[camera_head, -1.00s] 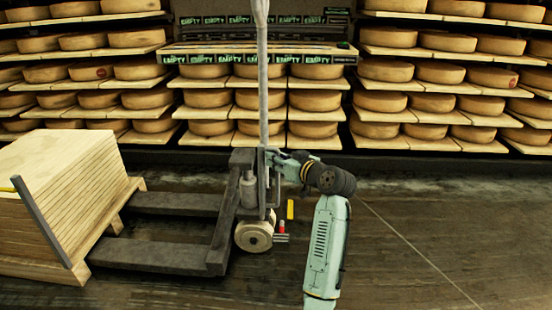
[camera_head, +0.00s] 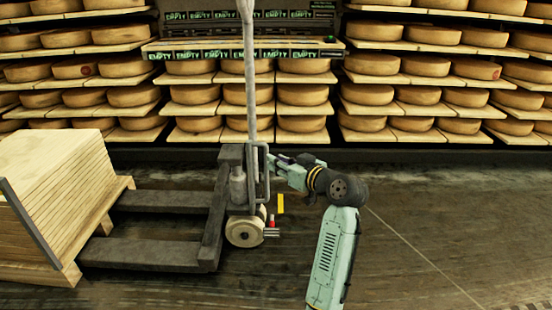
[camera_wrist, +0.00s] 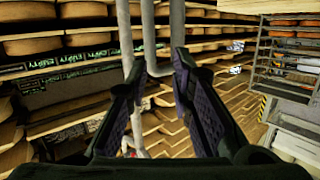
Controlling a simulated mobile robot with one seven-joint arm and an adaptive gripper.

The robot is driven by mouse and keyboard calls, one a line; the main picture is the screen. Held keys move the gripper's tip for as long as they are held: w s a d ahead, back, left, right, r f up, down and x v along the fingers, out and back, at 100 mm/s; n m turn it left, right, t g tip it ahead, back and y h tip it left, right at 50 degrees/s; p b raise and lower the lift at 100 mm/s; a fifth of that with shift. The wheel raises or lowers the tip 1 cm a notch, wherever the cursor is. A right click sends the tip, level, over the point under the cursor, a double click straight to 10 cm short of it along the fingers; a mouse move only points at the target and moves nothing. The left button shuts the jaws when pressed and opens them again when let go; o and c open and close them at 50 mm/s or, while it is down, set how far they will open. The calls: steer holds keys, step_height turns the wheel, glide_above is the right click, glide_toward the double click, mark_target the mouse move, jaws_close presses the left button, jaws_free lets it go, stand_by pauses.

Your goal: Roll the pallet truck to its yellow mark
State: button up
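The dark grey pallet truck (camera_head: 212,240) stands at left centre, its forks pointing left at the wooden stack. Its upright pole (camera_head: 250,90) rises past the top of the head view, with a bent bar (camera_head: 266,172) beside it. My gripper (camera_head: 272,163) is at the bent bar. In the wrist view, my gripper's fingers (camera_wrist: 157,65) are spread apart, with the bar's lower bend (camera_wrist: 158,70) between their tips. Firm contact cannot be told.
A pale board stack (camera_head: 55,190) on a pallet stands at the forks' left end. Shelves of cheese wheels (camera_head: 400,95) line the back wall. A small red-topped item (camera_head: 271,222) shows beside the wheel. The floor (camera_head: 440,220) at right is open.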

steer(key=shift+f+v, duration=0.2)
steer(key=shift+v, duration=0.8)
steer(key=shift+f+v, duration=0.2)
steer(key=shift+v, duration=0.75)
steer(key=shift+s+a, duration=0.1)
steer(key=shift+a, duration=0.05)
